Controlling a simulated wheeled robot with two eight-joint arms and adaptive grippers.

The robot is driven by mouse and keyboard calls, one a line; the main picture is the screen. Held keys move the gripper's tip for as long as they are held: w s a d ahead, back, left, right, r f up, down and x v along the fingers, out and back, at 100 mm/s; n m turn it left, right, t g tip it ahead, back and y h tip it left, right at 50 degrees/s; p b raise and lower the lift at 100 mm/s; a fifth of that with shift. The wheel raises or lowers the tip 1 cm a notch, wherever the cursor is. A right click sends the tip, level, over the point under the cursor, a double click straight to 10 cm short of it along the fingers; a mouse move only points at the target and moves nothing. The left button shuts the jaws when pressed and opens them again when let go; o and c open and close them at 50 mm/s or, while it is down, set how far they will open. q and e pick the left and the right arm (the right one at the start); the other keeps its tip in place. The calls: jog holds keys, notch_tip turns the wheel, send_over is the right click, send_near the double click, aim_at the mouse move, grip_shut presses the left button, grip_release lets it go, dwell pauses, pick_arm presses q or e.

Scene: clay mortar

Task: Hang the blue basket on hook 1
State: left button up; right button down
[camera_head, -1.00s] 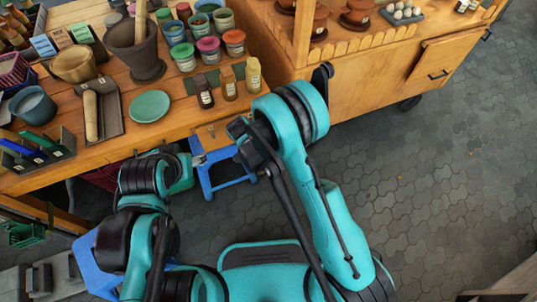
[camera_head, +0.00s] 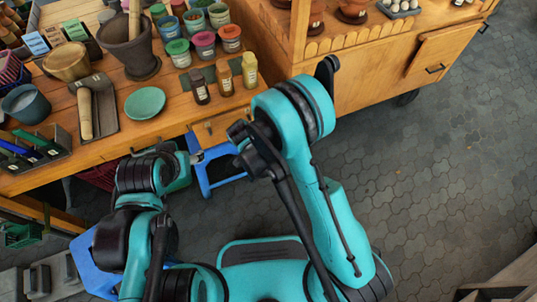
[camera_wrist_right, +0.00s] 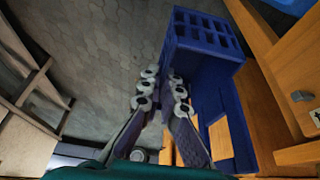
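A blue slotted plastic piece (camera_wrist_right: 205,40) with an open hollow side is beyond and to the right of my right gripper in the right wrist view. I cannot tell whether it is the basket or a stool. In the head view, a blue frame-like object (camera_head: 207,178) stands below the table edge, partly hidden by my arms. Another blue piece (camera_head: 93,268) is at the lower left behind my left arm. My left gripper's fingers are not clear. No hook is recognisable.
The wooden table (camera_head: 110,150) holds a mortar (camera_head: 128,55), a green dish (camera_head: 145,103), paint pots and small bottles (camera_head: 224,78). A wooden cabinet (camera_head: 380,70) stands at the upper right. The paved floor (camera_head: 440,170) on the right is clear.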

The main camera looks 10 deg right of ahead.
jog(key=s+d+b, duration=0.2)
jog(key=s, duration=0.4)
dwell(0.6)
dwell(0.4)
